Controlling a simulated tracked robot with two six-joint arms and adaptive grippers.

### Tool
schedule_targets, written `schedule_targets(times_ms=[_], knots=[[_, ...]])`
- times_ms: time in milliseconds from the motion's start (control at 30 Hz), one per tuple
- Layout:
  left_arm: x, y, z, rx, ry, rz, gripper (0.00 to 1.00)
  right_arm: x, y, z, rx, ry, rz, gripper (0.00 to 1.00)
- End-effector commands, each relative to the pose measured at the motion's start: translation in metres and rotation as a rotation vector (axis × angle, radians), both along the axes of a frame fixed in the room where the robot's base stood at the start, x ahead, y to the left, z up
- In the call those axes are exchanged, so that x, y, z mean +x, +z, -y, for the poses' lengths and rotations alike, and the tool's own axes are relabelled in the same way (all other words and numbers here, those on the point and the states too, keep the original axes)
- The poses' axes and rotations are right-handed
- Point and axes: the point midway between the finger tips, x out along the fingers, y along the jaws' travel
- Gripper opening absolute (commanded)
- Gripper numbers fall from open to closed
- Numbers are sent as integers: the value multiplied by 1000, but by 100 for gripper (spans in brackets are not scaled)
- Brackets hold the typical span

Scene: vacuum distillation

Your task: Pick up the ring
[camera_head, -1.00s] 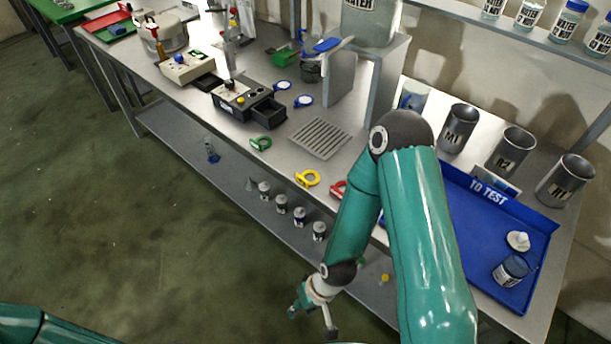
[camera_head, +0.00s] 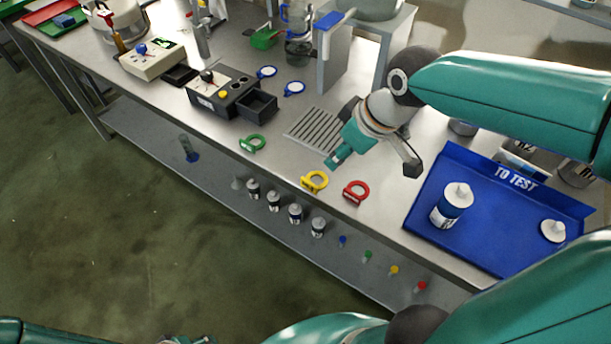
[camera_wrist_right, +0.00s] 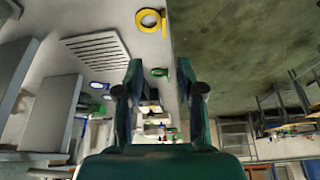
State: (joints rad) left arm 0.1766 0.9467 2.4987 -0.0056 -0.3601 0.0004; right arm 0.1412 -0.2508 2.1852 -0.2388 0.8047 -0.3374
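A red ring (camera_head: 356,191), a yellow ring (camera_head: 315,182) and a green ring (camera_head: 252,143) lie apart near the table's front edge. The right wrist view also shows the yellow ring (camera_wrist_right: 150,21) at the top and the green ring (camera_wrist_right: 158,72) in the gap between the fingers in the picture. The red ring is not seen there. Two white-and-blue rings (camera_head: 293,89) lie farther back. My right gripper (camera_head: 372,166) is open and empty above the table, over the red and yellow rings in the head view. My left gripper's fingers are not seen.
A slotted grey plate (camera_head: 314,132) lies behind the coloured rings. A blue tray (camera_head: 482,243) marked TO TEST stands to the right with a white-capped bottle (camera_head: 447,212). A dark box with an open drawer (camera_head: 258,105) is at the left. Several small bottles stand on the lower shelf.

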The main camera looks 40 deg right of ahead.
Motion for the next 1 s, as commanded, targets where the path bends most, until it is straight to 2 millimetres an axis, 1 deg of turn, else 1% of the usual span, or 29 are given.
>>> schedule_targets(times_ms=[167,400,500,600,767,867,1000], knots=[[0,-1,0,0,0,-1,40,15,-28,-10,0,24,-8,38],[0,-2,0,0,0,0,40,37,-76,-19,2,33,-9,38],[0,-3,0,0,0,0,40,44,-91,-21,1,33,-6,38],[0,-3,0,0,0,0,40,48,-99,-22,0,34,-4,38],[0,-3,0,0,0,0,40,51,-106,-24,0,34,-3,38],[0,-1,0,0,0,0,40,54,-115,-26,1,36,-6,38],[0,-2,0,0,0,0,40,63,-136,-30,2,36,-6,38]])
